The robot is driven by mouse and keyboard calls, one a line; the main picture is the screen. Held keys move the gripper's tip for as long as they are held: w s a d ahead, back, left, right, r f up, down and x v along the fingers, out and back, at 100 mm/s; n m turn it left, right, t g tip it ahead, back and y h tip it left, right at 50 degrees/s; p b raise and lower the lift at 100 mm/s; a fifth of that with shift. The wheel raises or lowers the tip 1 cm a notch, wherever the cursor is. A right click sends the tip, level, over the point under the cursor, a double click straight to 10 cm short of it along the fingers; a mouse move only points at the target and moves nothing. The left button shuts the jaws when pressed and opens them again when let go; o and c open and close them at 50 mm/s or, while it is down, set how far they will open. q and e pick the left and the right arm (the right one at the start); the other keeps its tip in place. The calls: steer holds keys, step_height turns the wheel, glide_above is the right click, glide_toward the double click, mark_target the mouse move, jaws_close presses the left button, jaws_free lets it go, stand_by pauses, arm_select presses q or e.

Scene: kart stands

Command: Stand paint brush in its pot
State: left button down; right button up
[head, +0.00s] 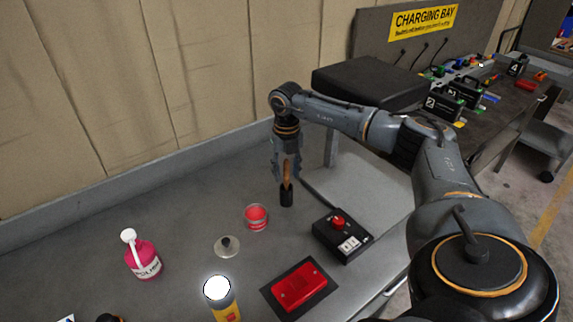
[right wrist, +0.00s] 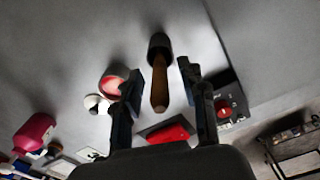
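The paint brush shows as an upright wooden handle (head: 287,172); it also shows in the right wrist view (right wrist: 159,88). Its lower end meets a short black cylinder (head: 286,198) at the bench top, also visible in the right wrist view (right wrist: 159,46). I cannot tell whether this is a pot around the brush or the brush's own dark end. My right gripper (head: 286,176) points down around the handle. In the right wrist view its fingers (right wrist: 160,72) are apart, with a gap on each side of the handle. My left gripper is not in view.
A red-filled round tin (head: 256,217) stands left of the brush, near a knobbed grey disc (head: 227,246). A black switch box (head: 342,236), red case (head: 299,287), lamp-topped yellow item (head: 220,297) and pink bottle (head: 143,259) stand around. The back-left bench is clear.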

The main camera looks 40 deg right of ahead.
steer(key=shift+r, duration=0.25)
step_height(320, 180, up, 12)
steer(key=shift+f, duration=0.25)
stand_by(1.0)
